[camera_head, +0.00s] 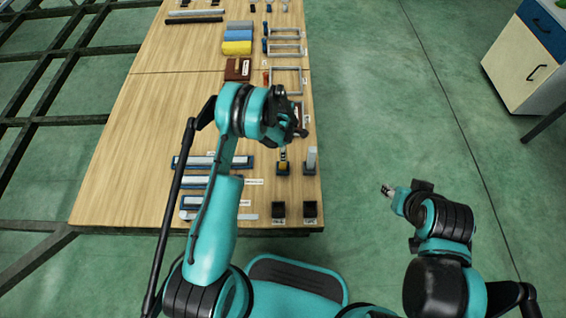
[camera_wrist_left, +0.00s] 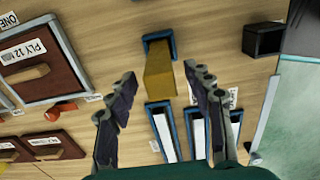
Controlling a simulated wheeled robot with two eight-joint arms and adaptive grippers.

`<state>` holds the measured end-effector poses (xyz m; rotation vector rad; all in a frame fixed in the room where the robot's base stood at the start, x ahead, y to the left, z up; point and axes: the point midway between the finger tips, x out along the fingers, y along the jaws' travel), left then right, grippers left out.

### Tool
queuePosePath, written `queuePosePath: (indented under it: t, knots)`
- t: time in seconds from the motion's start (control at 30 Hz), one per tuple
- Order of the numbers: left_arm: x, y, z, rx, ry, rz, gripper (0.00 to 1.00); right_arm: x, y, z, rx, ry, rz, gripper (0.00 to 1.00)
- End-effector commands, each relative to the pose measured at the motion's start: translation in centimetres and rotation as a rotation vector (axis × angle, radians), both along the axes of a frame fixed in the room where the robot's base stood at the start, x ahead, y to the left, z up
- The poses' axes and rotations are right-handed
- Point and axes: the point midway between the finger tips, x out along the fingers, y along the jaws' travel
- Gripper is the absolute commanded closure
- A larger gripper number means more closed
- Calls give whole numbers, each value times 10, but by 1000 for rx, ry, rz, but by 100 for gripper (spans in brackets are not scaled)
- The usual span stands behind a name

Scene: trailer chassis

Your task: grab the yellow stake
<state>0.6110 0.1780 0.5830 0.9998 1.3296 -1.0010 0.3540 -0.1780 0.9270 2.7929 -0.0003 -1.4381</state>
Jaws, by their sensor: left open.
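The yellow stake (camera_wrist_left: 160,72) stands in a blue-edged holder in the left wrist view, between the fingers of my left gripper (camera_wrist_left: 161,84). The fingers are spread, with visible gaps to the stake on both sides. In the head view the stake (camera_head: 283,166) shows as a small yellow patch in its holder near the right edge of the table, just below my left gripper (camera_head: 285,146). My arm hides part of the table there. My right gripper (camera_head: 388,191) is off to the right of the table, over the floor; its jaws are too small to read.
A holder with a grey piece (camera_head: 311,160) stands to the right of the stake. Dark open boxes (camera_head: 279,210) sit at the near edge. Long blue-and-white pieces (camera_head: 213,162) lie to the left. The wooden table (camera_head: 130,160) has bare room on its left side.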

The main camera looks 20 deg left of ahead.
Motion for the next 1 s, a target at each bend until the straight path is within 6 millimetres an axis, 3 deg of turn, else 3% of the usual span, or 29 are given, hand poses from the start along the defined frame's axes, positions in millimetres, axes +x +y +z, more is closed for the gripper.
queuePosePath:
  t: [0.17,0.3,0.37,0.77,1.0]
  knots:
    - [0,0,2,0,0,0,51,0,0,2,0,0,0,60]
    - [0,0,2,0,0,0,88,0,0,2,0,0,0,60]
    - [0,0,2,0,0,0,100,0,0,2,0,0,0,60]
    - [0,0,5,0,0,0,100,0,0,3,0,0,0,60]
    - [0,0,35,0,0,0,100,0,0,20,0,0,0,60]
